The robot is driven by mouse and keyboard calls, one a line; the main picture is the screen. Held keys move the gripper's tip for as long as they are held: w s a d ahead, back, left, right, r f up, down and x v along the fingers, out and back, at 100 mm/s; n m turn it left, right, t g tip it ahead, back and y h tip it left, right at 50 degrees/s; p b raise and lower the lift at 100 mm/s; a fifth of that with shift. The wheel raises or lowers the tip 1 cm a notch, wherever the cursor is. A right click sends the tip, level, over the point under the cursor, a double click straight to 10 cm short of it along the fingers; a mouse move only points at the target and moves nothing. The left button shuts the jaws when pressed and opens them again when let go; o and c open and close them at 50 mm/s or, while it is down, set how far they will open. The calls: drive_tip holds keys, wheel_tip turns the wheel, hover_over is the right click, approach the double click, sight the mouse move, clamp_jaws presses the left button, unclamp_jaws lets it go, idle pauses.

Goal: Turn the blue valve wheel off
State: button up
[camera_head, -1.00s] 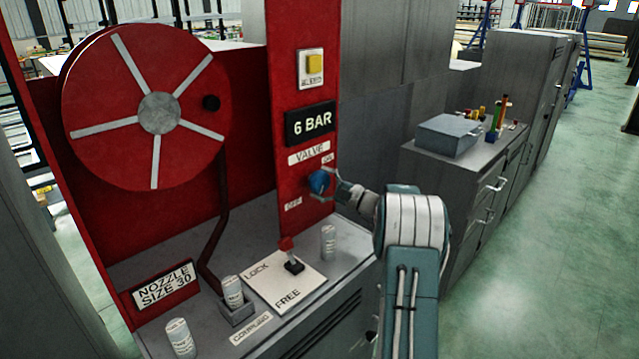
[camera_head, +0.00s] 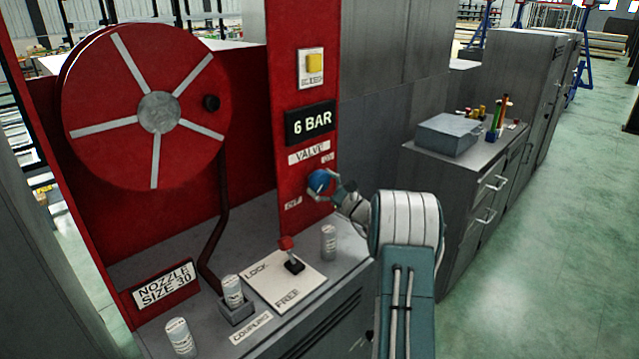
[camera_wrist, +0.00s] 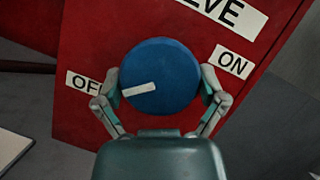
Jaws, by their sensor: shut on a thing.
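The blue valve wheel (camera_head: 319,181) is on the red panel under the "VALVE" label (camera_head: 309,152). In the wrist view the wheel (camera_wrist: 160,77) shows a white pointer mark (camera_wrist: 138,89) directed left and slightly down, toward the "OFF" label (camera_wrist: 84,83). The "ON" label (camera_wrist: 232,63) is at the wheel's right. My gripper (camera_wrist: 161,88) has one finger at each side of the wheel and is shut on it. In the head view my gripper (camera_head: 325,188) reaches the wheel from the right. My palm hides the area below the wheel in the wrist view.
A "6 BAR" sign (camera_head: 310,123) and a yellow button (camera_head: 314,63) are above the valve. A red-tipped lever (camera_head: 290,256) and a white cylinder (camera_head: 328,242) stand on the ledge below. A red hose reel (camera_head: 146,107) is at the left.

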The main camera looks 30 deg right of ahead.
drive_tip(key=shift+f, duration=0.5)
drive_tip(key=o, duration=0.8)
drive_tip(key=shift+d+r, duration=0.1)
drive_tip(key=shift+d, duration=0.05)
drive_tip(key=shift+r, duration=0.1)
drive_tip(key=v, duration=1.2)
